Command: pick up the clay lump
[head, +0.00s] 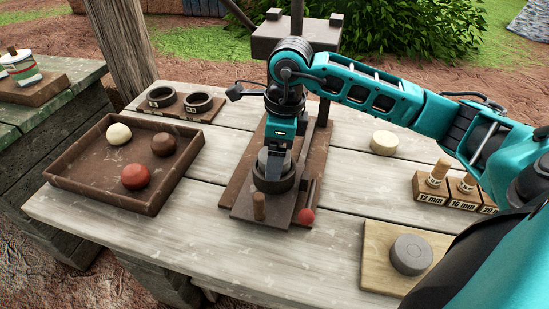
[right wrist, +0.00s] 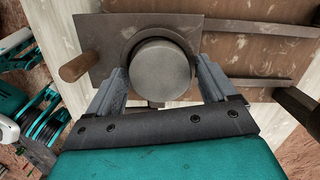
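A grey round lump (right wrist: 161,72), which looks like the clay lump, sits in the dark ring of a brown press plate on the table. In the head view it shows under my right gripper (head: 273,163), which points straight down at the ring. In the right wrist view, the fingers of this gripper (right wrist: 162,84) stand apart on either side of the lump, with what look like narrow gaps. A similar grey disc (head: 411,252) lies on a light board at the front right. My left gripper is not in view.
A brown tray (head: 88,194) with cream, brown and red balls is at left. Two black rings (head: 178,101) lie behind it. A cream disc (head: 384,143) and labelled pegs (head: 437,181) are at right. A red ball (head: 305,217) and wooden handle (head: 259,206) are at the press front.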

